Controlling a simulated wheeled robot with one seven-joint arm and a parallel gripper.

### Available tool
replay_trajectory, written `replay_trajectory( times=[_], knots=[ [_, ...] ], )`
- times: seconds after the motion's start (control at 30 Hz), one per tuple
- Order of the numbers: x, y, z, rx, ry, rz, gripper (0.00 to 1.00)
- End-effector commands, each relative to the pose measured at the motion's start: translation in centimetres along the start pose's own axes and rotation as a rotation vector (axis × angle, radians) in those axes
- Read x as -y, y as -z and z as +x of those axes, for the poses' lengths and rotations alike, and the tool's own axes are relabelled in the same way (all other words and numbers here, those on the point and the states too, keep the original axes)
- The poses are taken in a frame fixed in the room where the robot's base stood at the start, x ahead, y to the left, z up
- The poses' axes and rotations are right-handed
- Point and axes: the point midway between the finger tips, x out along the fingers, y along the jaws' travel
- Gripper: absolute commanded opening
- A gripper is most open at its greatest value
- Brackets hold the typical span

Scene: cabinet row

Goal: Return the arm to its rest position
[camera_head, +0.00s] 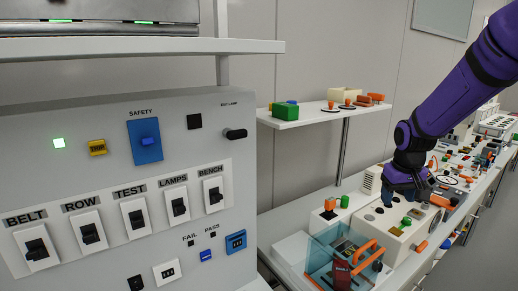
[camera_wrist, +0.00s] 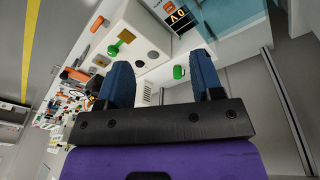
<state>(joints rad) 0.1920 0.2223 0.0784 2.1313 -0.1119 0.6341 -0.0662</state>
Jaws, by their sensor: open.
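My purple arm (camera_head: 450,95) reaches in from the upper right in the head view, bent downward over the bench on the right. My gripper (camera_head: 398,193) hangs at its end, near a cream box with buttons (camera_head: 392,226); whether it touches anything there I cannot tell. In the wrist view my gripper (camera_wrist: 162,68) shows two blue fingers spread wide apart with nothing between them. Behind the fingers are a white box with a green button (camera_wrist: 119,44) and a separate green knob (camera_wrist: 179,72).
A grey panel (camera_head: 110,105) with several black switches fills the left of the head view. A shelf (camera_head: 330,114) with small coloured blocks juts out at mid-height. A clear blue case (camera_head: 322,248) with an orange handle stands at the bench front. Many small parts crowd the bench behind.

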Motion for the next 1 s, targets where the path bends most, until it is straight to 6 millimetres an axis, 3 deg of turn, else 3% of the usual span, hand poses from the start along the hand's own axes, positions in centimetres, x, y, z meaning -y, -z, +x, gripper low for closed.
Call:
replay_trajectory(
  times=[0.03, 0.2, 0.5, 0.8, 1.0],
  knots=[
    [0.4, -0.8, -1.9, -0.019, -0.004, 0.002, 0.6],
    [1.5, -3.7, -6.8, -0.064, -0.011, 0.009, 0.6],
    [3.5, -10.1, -13.7, -0.144, -0.007, 0.025, 0.6],
    [5.2, -17.5, -18.2, -0.224, 0.015, 0.039, 0.6],
    [6.1, -22.3, -19.8, -0.276, 0.039, 0.047, 0.6]
  ],
)
